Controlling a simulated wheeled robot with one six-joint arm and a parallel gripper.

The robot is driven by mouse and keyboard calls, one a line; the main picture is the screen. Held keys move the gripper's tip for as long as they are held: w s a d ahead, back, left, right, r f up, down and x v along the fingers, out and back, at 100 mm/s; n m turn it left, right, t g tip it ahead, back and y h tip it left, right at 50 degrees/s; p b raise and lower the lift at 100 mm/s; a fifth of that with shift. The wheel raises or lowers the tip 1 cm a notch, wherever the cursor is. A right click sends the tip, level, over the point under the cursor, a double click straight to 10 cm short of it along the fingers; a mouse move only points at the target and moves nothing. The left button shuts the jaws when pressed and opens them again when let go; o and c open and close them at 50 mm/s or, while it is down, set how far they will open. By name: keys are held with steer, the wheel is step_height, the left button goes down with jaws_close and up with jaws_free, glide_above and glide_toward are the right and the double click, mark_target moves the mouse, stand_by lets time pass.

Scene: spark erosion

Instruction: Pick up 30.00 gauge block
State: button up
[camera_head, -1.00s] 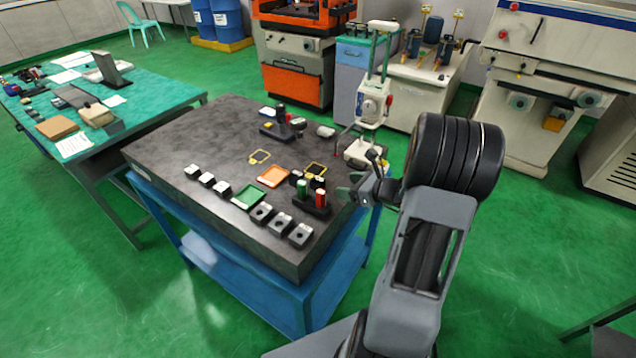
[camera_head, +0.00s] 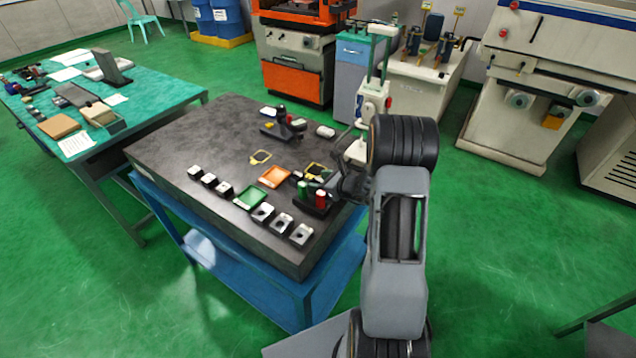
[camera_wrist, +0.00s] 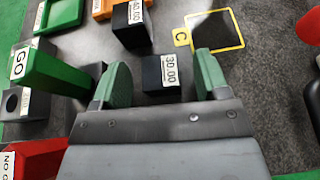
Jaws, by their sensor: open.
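The 30.00 gauge block (camera_wrist: 155,80) is a black block with a white label reading "30.00" in the wrist view. It stands on the dark table top, ahead of my gripper (camera_wrist: 160,75) and, in the picture, between its two green fingers. The fingers are open, with a gap on each side of the block. In the head view my gripper (camera_head: 335,178) is over the right side of the table, and the arm and small parts there make the block hard to pick out.
A black block labelled "40.00" (camera_wrist: 131,28) stands just beyond. A green GO piece (camera_wrist: 55,75) and a red piece (camera_wrist: 35,160) are close on the left. A yellow outlined square marked C (camera_wrist: 240,40) lies flat beyond the right finger. Green (camera_head: 250,197) and orange (camera_head: 274,176) trays lie on the table.

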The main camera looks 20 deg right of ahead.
steer(key=shift+w, duration=0.1)
steer(key=c, duration=1.2)
